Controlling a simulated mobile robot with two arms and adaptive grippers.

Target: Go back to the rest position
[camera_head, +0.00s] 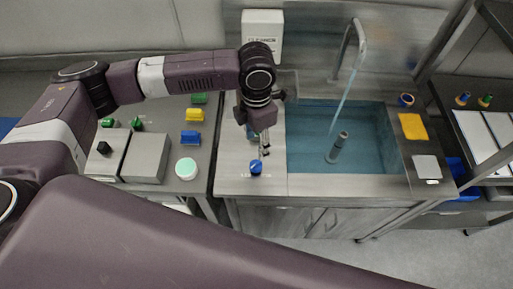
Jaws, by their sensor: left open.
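My left arm comes in from the left and reaches over the counter beside the sink. My left gripper (265,149) points down above the light counter strip. It is small in the picture and looks empty and open. A small blue knob-like part (256,167) is just below its fingertips; I cannot tell whether they touch. Another bluish thing is partly hidden behind the gripper. A large dark link of mine crosses the bottom of the view. My right gripper is not in view.
A sink (305,160) with water and a tall faucet (350,50) is right of the gripper. A grey box (146,157), yellow (194,115) and blue blocks (191,137) and a round green-topped container (186,168) stand left. A yellow cloth (413,126) lies right.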

